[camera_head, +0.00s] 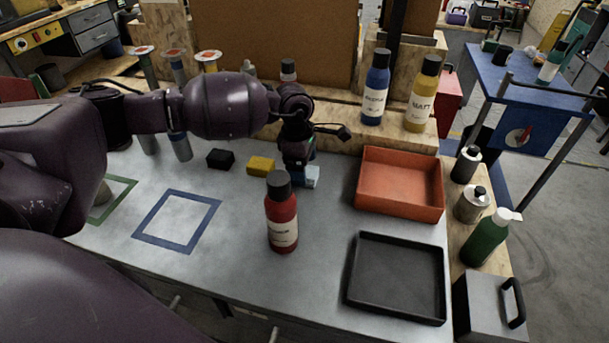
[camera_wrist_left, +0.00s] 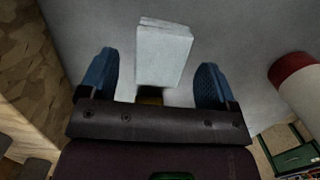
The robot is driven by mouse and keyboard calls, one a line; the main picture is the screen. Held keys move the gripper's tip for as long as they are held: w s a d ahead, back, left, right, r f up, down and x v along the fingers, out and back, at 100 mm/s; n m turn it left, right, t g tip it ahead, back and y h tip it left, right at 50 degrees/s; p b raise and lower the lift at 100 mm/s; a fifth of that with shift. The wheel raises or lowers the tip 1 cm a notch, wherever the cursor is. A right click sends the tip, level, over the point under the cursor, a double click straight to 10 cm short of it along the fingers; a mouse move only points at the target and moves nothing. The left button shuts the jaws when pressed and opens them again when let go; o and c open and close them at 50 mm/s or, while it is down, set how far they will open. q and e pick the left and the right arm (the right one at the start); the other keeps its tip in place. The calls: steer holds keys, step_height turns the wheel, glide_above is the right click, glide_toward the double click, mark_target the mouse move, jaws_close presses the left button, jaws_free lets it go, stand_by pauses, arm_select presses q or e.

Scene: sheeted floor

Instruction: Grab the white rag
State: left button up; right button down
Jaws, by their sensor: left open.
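The white rag (camera_wrist_left: 163,52) looks like a small folded, pale block on the grey tabletop. In the head view it shows as a pale bluish-white piece (camera_head: 313,175), partly hidden by my gripper. My left gripper (camera_wrist_left: 156,64) is open, with its two blue-padded fingers apart. In the wrist view the rag lies between and slightly beyond the fingertips, with gaps on both sides. In the head view the left gripper (camera_head: 298,168) points down at the rag; its fingertips are hard to make out. My right gripper is not in view.
A red bottle (camera_head: 282,215) stands in front of the rag. A yellow block (camera_head: 261,166) and a black block (camera_head: 221,159) lie to the left. An orange tray (camera_head: 399,207) and a black tray (camera_head: 397,310) are to the right. A wooden ledge (camera_head: 345,117) runs behind.

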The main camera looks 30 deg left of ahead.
arm_select(q)
step_height(320, 180, down, 2)
steer(key=shift+d+f, duration=0.1)
steer(key=shift+f, duration=0.1)
steer(key=shift+c, duration=0.2)
steer(key=c, duration=1)
steer(key=shift+r, duration=0.1)
